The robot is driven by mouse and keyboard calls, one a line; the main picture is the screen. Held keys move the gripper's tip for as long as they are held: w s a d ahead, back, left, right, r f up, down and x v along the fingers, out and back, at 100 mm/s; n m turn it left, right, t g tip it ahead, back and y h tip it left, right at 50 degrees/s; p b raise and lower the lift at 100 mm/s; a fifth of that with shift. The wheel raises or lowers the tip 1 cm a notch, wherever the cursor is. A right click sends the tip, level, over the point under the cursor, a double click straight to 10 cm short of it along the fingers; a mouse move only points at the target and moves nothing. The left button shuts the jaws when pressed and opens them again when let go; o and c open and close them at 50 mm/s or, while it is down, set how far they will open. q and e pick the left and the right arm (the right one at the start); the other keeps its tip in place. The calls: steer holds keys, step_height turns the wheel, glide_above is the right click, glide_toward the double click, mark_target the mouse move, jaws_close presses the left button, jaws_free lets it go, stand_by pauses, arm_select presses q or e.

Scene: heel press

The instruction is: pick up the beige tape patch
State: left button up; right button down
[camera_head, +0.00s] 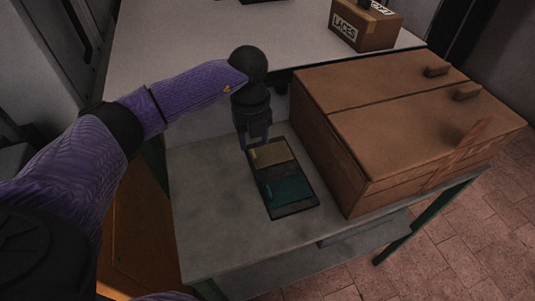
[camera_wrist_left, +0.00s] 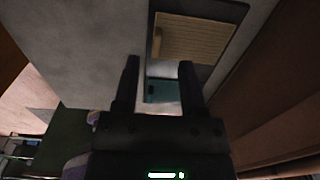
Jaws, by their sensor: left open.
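The beige tape patch (camera_head: 270,153) lies in the far half of a dark shallow tray (camera_head: 294,210) on the grey table. A teal patch (camera_head: 287,187) lies in the near half. My left gripper (camera_head: 259,140) points down above the far end of the tray, close to the beige patch. In the left wrist view the beige patch (camera_wrist_left: 194,38) shows beyond the fingertips, and the teal patch (camera_wrist_left: 163,91) shows between the fingers. My left gripper (camera_wrist_left: 158,64) is open with nothing between its fingers. My right gripper is not in view.
A large brown cardboard box (camera_head: 420,120) stands right of the tray, close to it. A smaller box marked LACES (camera_head: 365,25) sits on the white surface behind. The grey table (camera_head: 215,215) is clear left of the tray.

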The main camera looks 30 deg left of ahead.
mark_target(254, 153)
arm_select(q)
step_height(254, 153, down, 4)
steer(key=shift+s+f+b, duration=0.15)
steer(key=shift+f+b, duration=0.05)
steer(key=shift+b, duration=0.55)
steer(key=shift+r, duration=0.15)
steer(key=shift+c, duration=0.3)
jaws_close()
